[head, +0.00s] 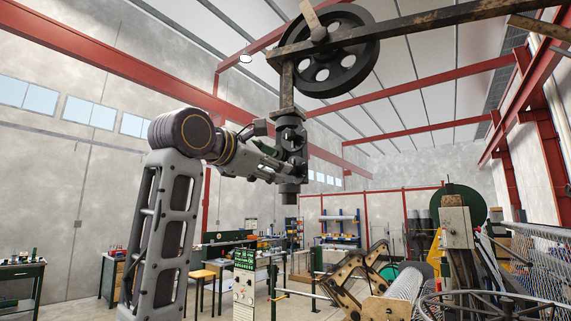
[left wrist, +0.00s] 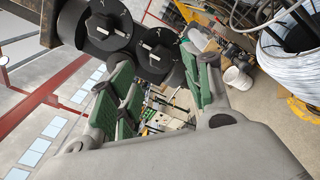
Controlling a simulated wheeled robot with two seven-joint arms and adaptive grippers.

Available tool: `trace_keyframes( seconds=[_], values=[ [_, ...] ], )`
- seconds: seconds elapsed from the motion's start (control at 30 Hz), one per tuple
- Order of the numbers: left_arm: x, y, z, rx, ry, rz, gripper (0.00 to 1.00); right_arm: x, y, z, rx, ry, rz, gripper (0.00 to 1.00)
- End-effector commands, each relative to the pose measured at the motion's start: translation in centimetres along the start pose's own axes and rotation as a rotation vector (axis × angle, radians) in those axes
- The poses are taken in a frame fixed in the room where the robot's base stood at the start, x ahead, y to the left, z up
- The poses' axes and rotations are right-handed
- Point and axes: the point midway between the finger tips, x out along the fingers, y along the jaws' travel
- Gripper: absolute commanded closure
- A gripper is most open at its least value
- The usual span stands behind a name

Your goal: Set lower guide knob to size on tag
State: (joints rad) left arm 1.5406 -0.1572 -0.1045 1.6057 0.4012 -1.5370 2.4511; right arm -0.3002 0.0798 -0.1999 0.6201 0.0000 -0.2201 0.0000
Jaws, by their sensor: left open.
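A dark vertical post hangs from a rusty beam and carries round black knobs. In the left wrist view the upper knob (left wrist: 109,24) and the lower knob (left wrist: 155,56) show small white marks; I cannot read their settings. The lower end of the post (head: 289,186) shows in the head view. My left gripper (head: 282,169) is at the lower part of the post. In the left wrist view its green-padded fingers (left wrist: 168,76) are apart, with the lower knob between or just beyond them; contact is unclear. I cannot make out a size tag. My right gripper is out of view.
A large black wheel (head: 323,50) and the rusty beam (head: 400,27) are above the post. Machinery and wire mesh (head: 540,255) fill the lower right. Open air surrounds the post's lower end.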

Motion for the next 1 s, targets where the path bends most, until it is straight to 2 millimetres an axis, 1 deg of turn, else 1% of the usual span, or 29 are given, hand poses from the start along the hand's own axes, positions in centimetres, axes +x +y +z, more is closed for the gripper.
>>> trace_keyframes(
  seconds=[0.03, 0.3, 0.5, 0.7, 0.97, 1.0],
  values=[
    [0.8, 0.1, 0.1, 0.000, 0.002, -0.001, 0.51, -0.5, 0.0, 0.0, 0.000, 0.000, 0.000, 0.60],
    [4.0, 0.1, 0.1, 0.000, 0.002, -0.001, 0.51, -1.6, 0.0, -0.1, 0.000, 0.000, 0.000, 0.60],
    [5.5, 0.1, 0.1, 0.000, 0.001, 0.000, 0.51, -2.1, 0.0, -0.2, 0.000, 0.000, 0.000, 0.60],
    [6.2, 0.0, 0.0, 0.000, 0.001, 0.000, 0.51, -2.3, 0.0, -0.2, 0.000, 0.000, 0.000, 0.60],
    [6.2, 0.0, 0.0, 0.000, 0.000, 0.000, 0.51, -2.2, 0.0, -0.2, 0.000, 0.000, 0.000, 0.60],
    [6.2, 0.0, 0.0, 0.000, 0.000, 0.000, 0.54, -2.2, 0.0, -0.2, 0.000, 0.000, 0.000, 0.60]
  ],
)
